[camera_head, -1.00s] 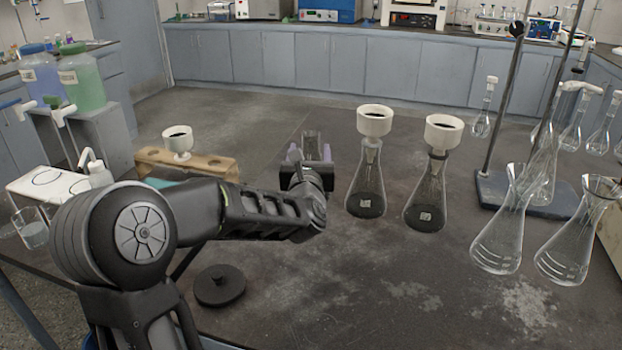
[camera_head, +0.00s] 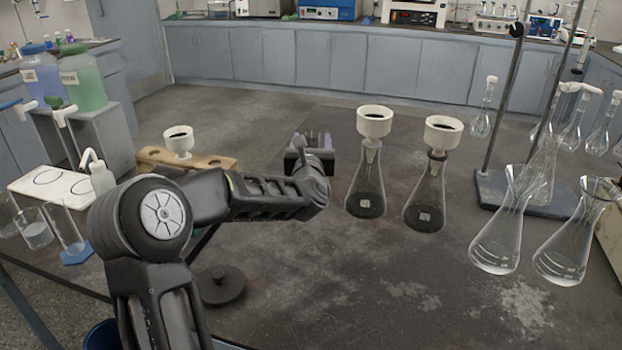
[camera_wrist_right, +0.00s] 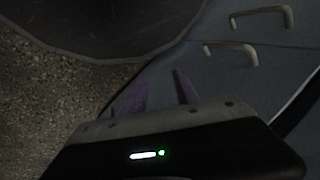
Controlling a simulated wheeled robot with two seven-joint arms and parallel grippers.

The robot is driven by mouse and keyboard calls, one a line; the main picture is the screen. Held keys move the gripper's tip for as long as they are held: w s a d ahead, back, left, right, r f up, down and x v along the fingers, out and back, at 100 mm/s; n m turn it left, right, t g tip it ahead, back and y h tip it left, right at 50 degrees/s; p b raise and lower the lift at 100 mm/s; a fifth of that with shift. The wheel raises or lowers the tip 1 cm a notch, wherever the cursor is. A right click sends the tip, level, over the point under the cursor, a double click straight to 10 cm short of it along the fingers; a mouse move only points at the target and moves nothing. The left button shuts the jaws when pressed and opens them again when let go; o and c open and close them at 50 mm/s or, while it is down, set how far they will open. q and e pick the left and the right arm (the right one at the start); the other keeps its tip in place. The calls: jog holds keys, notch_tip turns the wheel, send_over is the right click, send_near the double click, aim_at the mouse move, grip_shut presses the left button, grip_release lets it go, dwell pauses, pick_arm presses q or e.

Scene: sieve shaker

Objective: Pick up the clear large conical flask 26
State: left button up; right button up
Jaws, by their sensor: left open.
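Two large clear conical flasks stand upright on the dark bench at the right in the head view: one nearer the middle (camera_head: 495,243) and one beside it to the right (camera_head: 566,250). I cannot read a number on either. My left gripper (camera_head: 313,141) is open over the bench, left of the two funnel-topped flasks and well away from the clear ones. Its arm partly hides it. My right gripper (camera_wrist_right: 158,90) shows in the right wrist view with its purple fingers apart and nothing between them. No flask is in that view.
Two flasks with white funnels (camera_head: 367,190) (camera_head: 426,205) stand between my left gripper and the clear flasks. A stand with a blue base (camera_head: 562,208) is behind the clear flasks. A wooden rack (camera_head: 208,162) and a black disc (camera_head: 220,284) are at left. The front middle is clear.

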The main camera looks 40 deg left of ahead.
pick_arm(q)
jog(key=shift+c, duration=0.4)
grip_shut()
dwell(0.5)
jog(key=shift+r, duration=0.1)
